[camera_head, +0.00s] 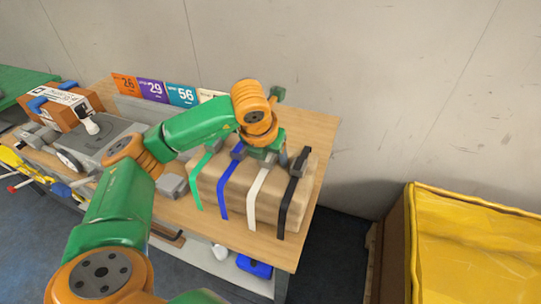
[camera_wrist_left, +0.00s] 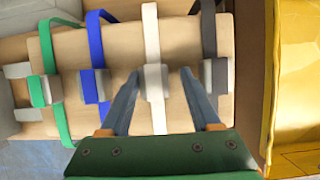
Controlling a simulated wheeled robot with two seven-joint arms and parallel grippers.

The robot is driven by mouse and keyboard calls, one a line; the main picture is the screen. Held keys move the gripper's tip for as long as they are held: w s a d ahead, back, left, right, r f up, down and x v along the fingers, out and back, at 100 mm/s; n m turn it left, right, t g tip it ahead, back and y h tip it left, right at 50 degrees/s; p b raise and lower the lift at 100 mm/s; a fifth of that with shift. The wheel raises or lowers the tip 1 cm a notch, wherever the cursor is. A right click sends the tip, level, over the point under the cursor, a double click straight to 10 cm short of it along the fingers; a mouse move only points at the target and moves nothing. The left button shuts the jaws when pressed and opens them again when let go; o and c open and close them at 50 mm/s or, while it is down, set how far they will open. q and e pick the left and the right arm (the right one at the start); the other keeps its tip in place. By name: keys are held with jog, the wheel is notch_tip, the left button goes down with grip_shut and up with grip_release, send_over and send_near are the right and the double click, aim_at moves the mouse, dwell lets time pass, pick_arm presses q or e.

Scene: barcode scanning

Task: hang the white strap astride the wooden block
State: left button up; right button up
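The white strap (camera_head: 257,197) lies across the wooden block (camera_head: 242,192) and hangs down its near face, between the blue and black straps. In the left wrist view the white strap (camera_wrist_left: 151,35) crosses the block (camera_wrist_left: 123,45) and carries a pale buckle (camera_wrist_left: 154,82). My left gripper (camera_wrist_left: 160,88) is open, with one finger on each side of this buckle; I see no clear contact. In the head view my left gripper (camera_head: 266,153) is over the block's top, its fingers largely hidden. The strap's far end is hidden. My right gripper is not in view.
A green strap (camera_head: 195,182), a blue strap (camera_head: 226,187) and a black strap (camera_head: 288,204) also lie over the block, close beside the white one. Numbered cards (camera_head: 152,90) stand behind. A yellow-lined bin (camera_head: 470,245) is at the right.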

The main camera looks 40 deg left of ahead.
pick_arm(q)
jog(key=shift+s+a+f, duration=0.1)
jog(key=shift+s+f, duration=0.25)
jog(key=shift+f, duration=0.15)
jog(key=shift+r, duration=0.1)
jog(key=v, duration=0.7)
jog(key=shift+r, duration=0.45)
jog(key=shift+w, duration=0.3)
jog(key=shift+a, duration=0.1)
jog(key=shift+s+f, duration=0.1)
